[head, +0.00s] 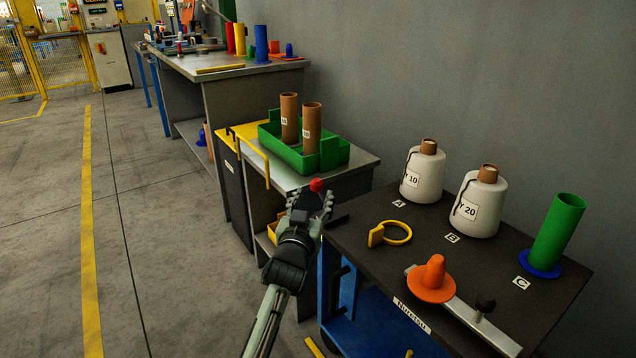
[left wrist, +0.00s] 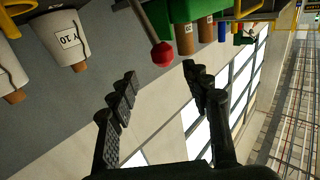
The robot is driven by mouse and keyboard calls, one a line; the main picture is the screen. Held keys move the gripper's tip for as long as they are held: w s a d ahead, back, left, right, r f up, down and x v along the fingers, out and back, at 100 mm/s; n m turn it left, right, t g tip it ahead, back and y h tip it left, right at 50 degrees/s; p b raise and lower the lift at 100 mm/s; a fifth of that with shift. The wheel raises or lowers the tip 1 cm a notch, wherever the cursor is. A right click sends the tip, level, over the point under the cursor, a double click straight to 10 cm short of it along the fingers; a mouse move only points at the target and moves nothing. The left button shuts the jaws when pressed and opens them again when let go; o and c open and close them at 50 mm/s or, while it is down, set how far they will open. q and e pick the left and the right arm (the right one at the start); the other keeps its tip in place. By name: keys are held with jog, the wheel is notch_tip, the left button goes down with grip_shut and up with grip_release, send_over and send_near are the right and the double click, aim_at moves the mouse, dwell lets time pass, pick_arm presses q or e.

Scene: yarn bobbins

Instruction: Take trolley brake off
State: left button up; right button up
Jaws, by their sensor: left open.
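The trolley (head: 365,265) has a dark top and a blue frame and stands at the lower right in the head view. A red ball knob (head: 316,185) shows just beyond my left gripper (head: 311,204). In the left wrist view the red knob (left wrist: 161,54) sits on the end of a grey rod. The left gripper (left wrist: 160,80) is open and empty there, its fingertips spread to either side just short of the knob. The rod's lower end is hidden in the head view. My right gripper is not in view.
Yarn bobbins (head: 424,178), a green tube (head: 559,232), a yellow ring (head: 398,231) and an orange cone (head: 432,281) stand on the trolley top. A green crate (head: 335,157) with brown tubes is on the bench behind. The floor (head: 160,230) at left is clear.

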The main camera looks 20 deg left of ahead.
aim_at(316, 186)
pick_arm(q)
jog(key=w, duration=0.3)
jog(key=w+a, duration=0.1)
jog(key=w, duration=0.3)
jog(key=shift+w+a, duration=0.15)
jog(key=shift+a, duration=0.05)
grip_shut()
